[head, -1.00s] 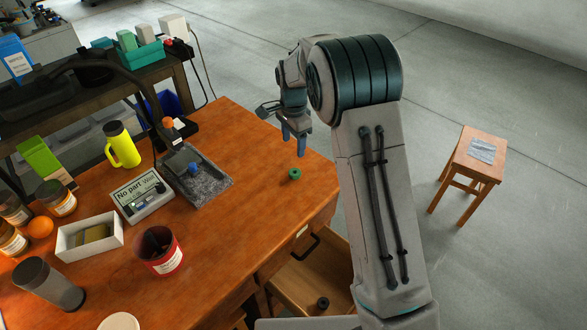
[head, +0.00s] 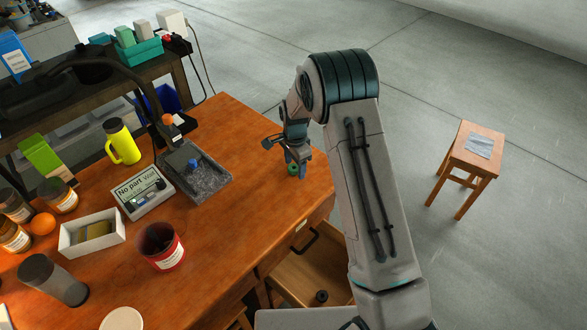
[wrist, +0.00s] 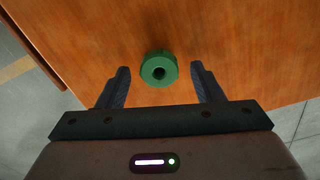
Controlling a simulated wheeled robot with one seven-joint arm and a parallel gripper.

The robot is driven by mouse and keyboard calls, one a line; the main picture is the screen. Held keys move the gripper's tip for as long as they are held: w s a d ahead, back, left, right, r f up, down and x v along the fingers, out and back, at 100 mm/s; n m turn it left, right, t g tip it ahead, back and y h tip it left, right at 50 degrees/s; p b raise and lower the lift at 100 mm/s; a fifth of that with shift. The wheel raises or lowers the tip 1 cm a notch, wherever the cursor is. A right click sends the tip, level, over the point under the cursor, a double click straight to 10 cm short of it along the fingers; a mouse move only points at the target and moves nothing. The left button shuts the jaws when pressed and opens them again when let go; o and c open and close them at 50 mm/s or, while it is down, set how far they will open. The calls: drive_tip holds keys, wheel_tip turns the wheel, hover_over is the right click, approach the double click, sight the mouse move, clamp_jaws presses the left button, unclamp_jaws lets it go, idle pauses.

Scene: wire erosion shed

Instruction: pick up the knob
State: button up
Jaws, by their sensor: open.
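The knob is a small green round piece with a dark hole in its top (wrist: 159,69). It stands on the wooden table (head: 245,130) near the right edge, and in the head view the green knob (head: 293,169) is partly covered by my fingers. My gripper (head: 296,168) is low over the table at the knob. In the wrist view my gripper (wrist: 164,82) is open, with one dark finger on each side of the knob and gaps between. The knob sits around and slightly beyond the fingertips, and I see no contact.
A grey tray (head: 211,181) with a blue piece, a "No part" display (head: 139,193), a yellow mug (head: 122,142) and a red cup (head: 161,247) stand to the left. An open drawer (head: 303,280) juts out below the table edge. The table around the knob is clear.

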drive_tip(key=c, duration=1.1)
drive_tip(key=shift+r, duration=0.15)
